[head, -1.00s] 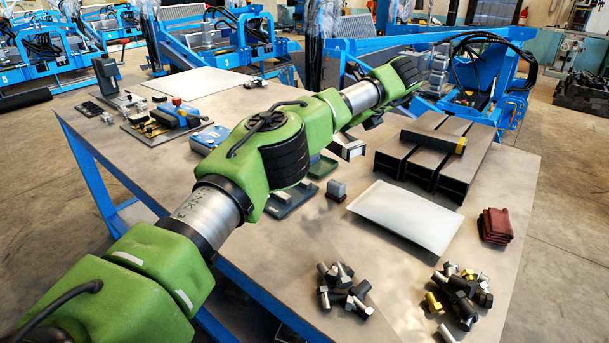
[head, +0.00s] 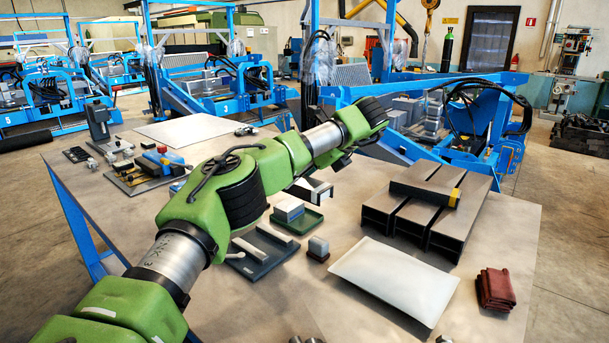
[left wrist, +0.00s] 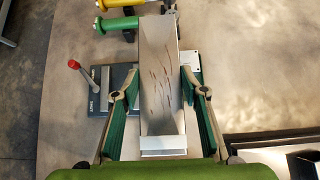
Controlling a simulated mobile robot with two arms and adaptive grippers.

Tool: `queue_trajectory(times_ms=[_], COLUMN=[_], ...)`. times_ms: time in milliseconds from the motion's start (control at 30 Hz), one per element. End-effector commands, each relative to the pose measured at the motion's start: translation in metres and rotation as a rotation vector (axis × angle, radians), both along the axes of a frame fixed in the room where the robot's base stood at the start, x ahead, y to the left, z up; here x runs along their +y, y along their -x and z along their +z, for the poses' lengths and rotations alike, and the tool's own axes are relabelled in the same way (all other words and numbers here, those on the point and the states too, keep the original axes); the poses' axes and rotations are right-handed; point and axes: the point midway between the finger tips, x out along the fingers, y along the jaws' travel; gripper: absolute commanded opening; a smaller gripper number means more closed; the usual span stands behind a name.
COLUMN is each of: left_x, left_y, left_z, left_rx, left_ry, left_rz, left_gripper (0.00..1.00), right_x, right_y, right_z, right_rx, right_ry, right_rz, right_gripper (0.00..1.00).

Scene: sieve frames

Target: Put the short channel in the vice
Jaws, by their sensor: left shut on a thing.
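In the left wrist view my left gripper (left wrist: 160,74) is shut on the short channel (left wrist: 158,90), a pale metal piece with reddish scratches. It lies lengthwise between the green finger pads and sticks out beyond the tips. Beneath it is a dark flat fixture (left wrist: 113,84) with a red-knobbed lever (left wrist: 74,64), possibly the vice. The channel hides its middle, and I cannot tell whether they touch. In the head view a pale, dark-edged channel end (head: 311,190) shows below my left wrist, and the arm hides the fingers. My right gripper is not in view.
Dark long channels (head: 415,218) are stacked at the right. Nearer are a pale plate (head: 395,280), red cloths (head: 497,289), a small block (head: 318,248), a green tray (head: 310,222) and a dark slotted piece (head: 262,254). Yellow (left wrist: 119,24) and green rollers lie beyond the fixture.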

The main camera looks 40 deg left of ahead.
Motion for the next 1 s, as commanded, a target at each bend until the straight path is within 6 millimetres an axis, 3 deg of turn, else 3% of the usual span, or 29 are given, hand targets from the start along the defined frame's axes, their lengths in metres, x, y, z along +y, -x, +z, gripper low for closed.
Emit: queue_trajectory(times_ms=[500,700,1000], left_x=[0.021,0.03,0.034], left_y=[0.058,0.082,0.095], left_z=[-0.022,-0.054,-0.073], left_rx=[-0.005,-0.003,-0.007], left_ry=[-0.003,-0.003,-0.002], left_rz=[0.001,0.0,0.001], left_gripper=[0.0,0.0,0.0], right_x=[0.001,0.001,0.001], right_y=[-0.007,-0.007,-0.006], right_z=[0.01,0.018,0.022], right_rx=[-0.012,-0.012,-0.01], right_ry=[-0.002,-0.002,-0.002], right_rz=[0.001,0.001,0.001], right_gripper=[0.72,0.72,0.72])
